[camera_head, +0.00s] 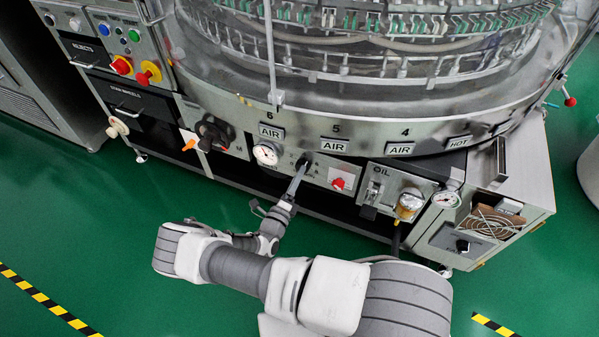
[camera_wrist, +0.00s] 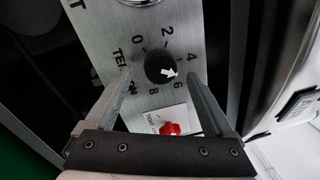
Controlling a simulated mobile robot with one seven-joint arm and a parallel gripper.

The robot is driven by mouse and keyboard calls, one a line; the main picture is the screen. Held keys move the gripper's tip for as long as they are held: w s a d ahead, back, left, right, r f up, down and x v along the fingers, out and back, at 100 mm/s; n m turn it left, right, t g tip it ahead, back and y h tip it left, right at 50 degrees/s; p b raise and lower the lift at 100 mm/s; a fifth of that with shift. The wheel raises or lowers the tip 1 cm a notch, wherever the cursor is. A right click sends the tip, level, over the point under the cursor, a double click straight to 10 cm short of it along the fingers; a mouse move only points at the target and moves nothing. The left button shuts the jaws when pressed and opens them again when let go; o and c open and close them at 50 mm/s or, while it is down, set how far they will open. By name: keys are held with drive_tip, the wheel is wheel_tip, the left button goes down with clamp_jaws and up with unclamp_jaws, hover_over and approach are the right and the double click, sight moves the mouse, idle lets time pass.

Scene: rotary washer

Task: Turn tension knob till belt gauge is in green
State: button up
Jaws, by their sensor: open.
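The black tension knob (camera_wrist: 158,64) sits on a metal plate with a printed scale from 0 to 8. Its white arrow lies on the side near 4 and 6. My gripper (camera_wrist: 160,75) is open, with one finger on each side of the knob and visible gaps to it. In the head view my gripper (camera_head: 299,170) reaches up to the knob (camera_head: 303,161), which it partly hides. The belt gauge (camera_head: 266,154), a round white dial, is left of the knob. Its needle and any green zone are too small to read. Only its lower rim shows in the wrist view (camera_wrist: 140,2).
A red knob (camera_head: 338,184) is close right of the tension knob and shows below it in the wrist view (camera_wrist: 170,128). A valve (camera_head: 212,132) stands out at left, and an oil unit (camera_head: 408,205) at right.

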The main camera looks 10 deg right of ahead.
drive_tip(key=p+v, duration=0.2)
drive_tip(key=v, duration=1.3)
drive_tip(key=d+r+m+g+y, duration=0.1)
drive_tip(key=d+r+m+g, duration=0.1)
drive_tip(key=r+m+g, duration=0.9)
drive_tip(key=d+r+m+g+y, duration=0.1)
drive_tip(key=d+r+m+g, duration=0.3)
drive_tip(key=r+m, duration=1.3)
drive_tip(key=s+d+r+m+t+y, duration=0.25)
drive_tip(key=s+r+m+y, duration=0.35)
drive_tip(key=r, duration=0.5)
drive_tip(key=s+d+r+m+t+y, duration=0.2)
drive_tip(key=s+r+m+t+y, duration=0.1)
drive_tip(key=s+r+m, duration=0.55)
wheel_tip(320, 180, up, 24)
drive_tip(key=w+p, duration=0.1)
drive_tip(key=p, duration=2)
drive_tip(key=shift+w+a+r+p, duration=0.2)
drive_tip(key=shift+p, duration=0.1)
